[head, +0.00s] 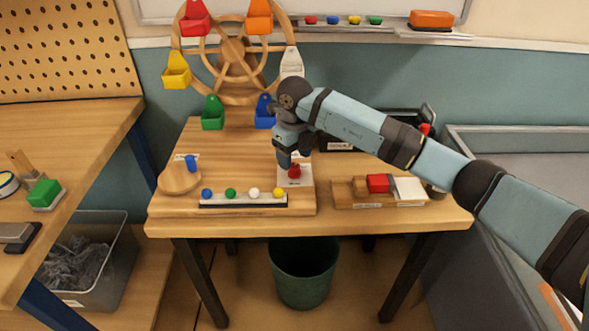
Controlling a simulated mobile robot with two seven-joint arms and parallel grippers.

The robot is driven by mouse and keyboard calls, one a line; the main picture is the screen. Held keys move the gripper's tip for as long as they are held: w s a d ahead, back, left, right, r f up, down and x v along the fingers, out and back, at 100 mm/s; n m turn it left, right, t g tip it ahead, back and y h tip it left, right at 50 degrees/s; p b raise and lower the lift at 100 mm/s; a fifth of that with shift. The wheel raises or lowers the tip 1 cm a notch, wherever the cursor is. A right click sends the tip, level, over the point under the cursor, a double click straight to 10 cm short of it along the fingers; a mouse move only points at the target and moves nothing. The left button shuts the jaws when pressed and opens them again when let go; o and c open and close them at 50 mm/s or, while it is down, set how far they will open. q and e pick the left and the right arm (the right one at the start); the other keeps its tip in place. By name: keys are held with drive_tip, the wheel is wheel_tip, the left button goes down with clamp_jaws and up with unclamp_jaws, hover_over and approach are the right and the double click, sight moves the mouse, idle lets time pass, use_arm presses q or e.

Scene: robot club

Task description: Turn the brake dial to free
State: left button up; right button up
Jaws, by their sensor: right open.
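A small red knob (294,171) sits on a white plate (295,182) at the right end of the wooden base board, with a small dark mark below it. It looks like the brake dial, but its setting is too small to read. My right gripper (293,161) is open, pointing down just above and behind the red knob. I cannot tell whether the fingers touch it. A round wooden disc (178,181) with a blue peg (190,162) lies at the board's left. The wooden wheel (233,58) with coloured buckets stands behind. My left gripper is not in view.
A strip of coloured balls (243,201) lies along the board's front. A small wooden tray (350,201) with a red block (379,183) is at right. A green bin (303,272) is under the table.

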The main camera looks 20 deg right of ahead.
sight(295, 166)
drive_tip(key=shift+f, duration=1.95)
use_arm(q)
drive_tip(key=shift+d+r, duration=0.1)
use_arm(e)
drive_tip(key=c, duration=0.9)
